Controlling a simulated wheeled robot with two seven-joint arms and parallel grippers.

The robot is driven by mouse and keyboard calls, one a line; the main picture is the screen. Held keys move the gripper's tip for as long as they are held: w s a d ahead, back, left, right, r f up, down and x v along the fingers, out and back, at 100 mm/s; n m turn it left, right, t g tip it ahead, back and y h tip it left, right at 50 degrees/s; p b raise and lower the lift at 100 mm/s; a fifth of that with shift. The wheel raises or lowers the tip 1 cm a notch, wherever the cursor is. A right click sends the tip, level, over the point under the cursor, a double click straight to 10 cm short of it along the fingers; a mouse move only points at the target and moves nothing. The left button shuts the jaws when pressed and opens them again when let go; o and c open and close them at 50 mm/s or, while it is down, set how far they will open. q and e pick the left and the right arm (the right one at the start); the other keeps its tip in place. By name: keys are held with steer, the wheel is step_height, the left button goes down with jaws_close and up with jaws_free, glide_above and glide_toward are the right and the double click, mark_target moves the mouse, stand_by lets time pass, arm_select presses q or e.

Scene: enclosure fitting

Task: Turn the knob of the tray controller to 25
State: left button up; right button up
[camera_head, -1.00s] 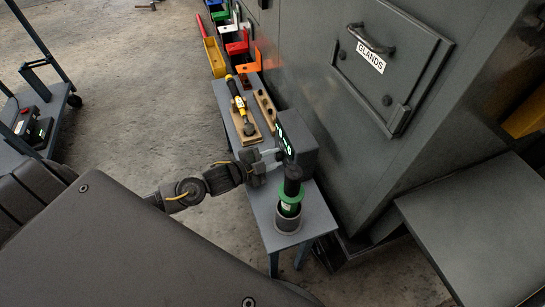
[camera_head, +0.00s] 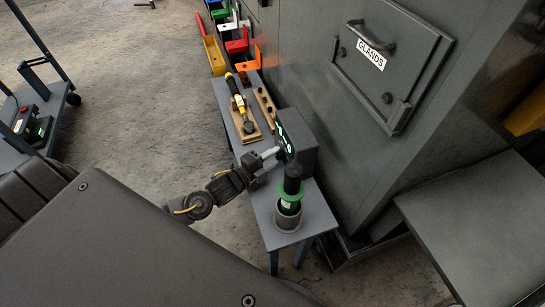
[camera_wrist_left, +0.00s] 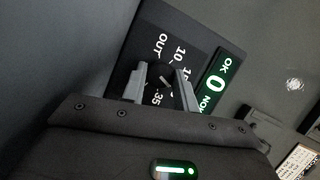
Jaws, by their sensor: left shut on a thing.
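The tray controller (camera_head: 304,140) is a dark grey box on the small grey table, with its face turned to the left. In the left wrist view its dark face (camera_wrist_left: 158,27) carries the marks OUT, 10 and 35. In the head view my left gripper (camera_head: 270,153) reaches the box's face from the left. The knob's pointer is not clear. My right gripper is not in view.
A black tool with a green ring (camera_head: 289,196) stands in a grey cup (camera_head: 288,220) close to the controller. A yellow-and-black tool (camera_head: 238,97) lies on a wooden block behind. Coloured bins (camera_head: 236,46) line the grey cabinet (camera_head: 345,110).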

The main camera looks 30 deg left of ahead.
mark_target(276, 156)
arm_select(q)
steer(key=o, duration=1)
steer(key=shift+c, duration=0.2)
steer(key=v, duration=0.4)
steer(key=shift+s+p, duration=0.3)
steer(key=shift+p, duration=0.05)
steer(key=v, duration=0.5)
steer(key=shift+s+a+p, duration=0.1)
steer(key=shift+s+p, duration=0.1)
steer(key=shift+p, duration=0.1)
steer(key=shift+s+a+r, duration=0.1)
steer(key=shift+s+a, duration=0.05)
steer(key=shift+s, duration=0.25)
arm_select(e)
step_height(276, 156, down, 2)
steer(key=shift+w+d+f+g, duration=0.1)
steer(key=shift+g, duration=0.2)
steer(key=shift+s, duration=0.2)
